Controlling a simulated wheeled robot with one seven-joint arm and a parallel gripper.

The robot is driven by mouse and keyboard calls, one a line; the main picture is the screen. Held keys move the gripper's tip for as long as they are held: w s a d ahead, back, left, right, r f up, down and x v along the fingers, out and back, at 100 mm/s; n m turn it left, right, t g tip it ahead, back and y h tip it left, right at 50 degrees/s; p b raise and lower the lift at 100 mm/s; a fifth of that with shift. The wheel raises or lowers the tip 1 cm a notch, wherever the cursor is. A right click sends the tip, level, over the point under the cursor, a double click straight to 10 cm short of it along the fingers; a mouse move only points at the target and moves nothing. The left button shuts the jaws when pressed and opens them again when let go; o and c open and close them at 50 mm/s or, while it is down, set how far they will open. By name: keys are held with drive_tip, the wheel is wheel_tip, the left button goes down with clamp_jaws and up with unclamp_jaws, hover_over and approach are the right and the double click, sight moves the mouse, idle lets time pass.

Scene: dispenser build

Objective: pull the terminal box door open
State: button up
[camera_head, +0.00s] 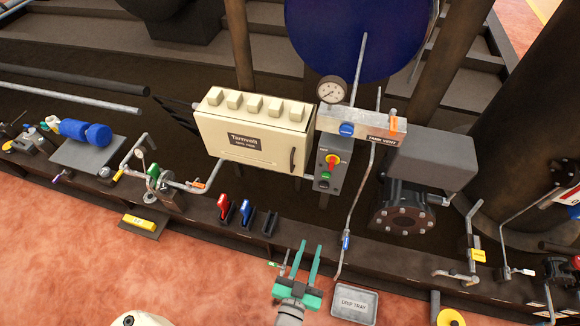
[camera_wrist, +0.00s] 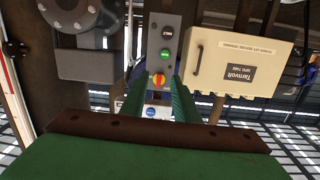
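The terminal box is cream, with a dark "Tarnvolt" label. In the head view its door (camera_head: 246,143) faces me and looks shut, with a dark upright handle (camera_head: 292,160) at its right side. In the wrist view the box door (camera_wrist: 240,64) appears upside down at the right, with the handle (camera_wrist: 199,58) on its left edge. My gripper (camera_head: 306,259) has green fingers, spread apart and empty, in front of and below the box. In the wrist view the fingers (camera_wrist: 163,100) point toward the switch panel beside the box. They do not touch the handle.
A switch panel (camera_head: 328,166) with a red-and-yellow knob stands just right of the box. A pipe (camera_head: 357,205) with a blue valve runs down right of my gripper. A drip tray (camera_head: 355,303) lies on the floor. Red, blue and black levers (camera_head: 245,211) stand below the box.

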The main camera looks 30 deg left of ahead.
drive_tip(key=w+a+n+y, duration=0.3)
drive_tip(key=w+a+y, duration=0.1)
drive_tip(key=w+a, duration=1.05)
approach(292, 163)
drive_tip(key=w, duration=0.3)
drive_tip(key=shift+s+a+x, duration=0.1)
drive_tip(key=shift+a+x, duration=0.1)
drive_tip(key=shift+x, duration=0.75)
drive_tip(key=shift+s+a+x, duration=0.1)
drive_tip(key=shift+a+x, duration=0.1)
drive_tip(key=shift+x, duration=0.75)
drive_tip(key=shift+s+a+x, duration=0.1)
drive_tip(key=shift+a+x, duration=0.15)
drive_tip(key=shift+x, duration=0.7)
drive_tip(key=shift+f, duration=0.1)
drive_tip(key=shift+a, duration=0.1)
drive_tip(key=c, duration=0.5)
clamp_jaws()
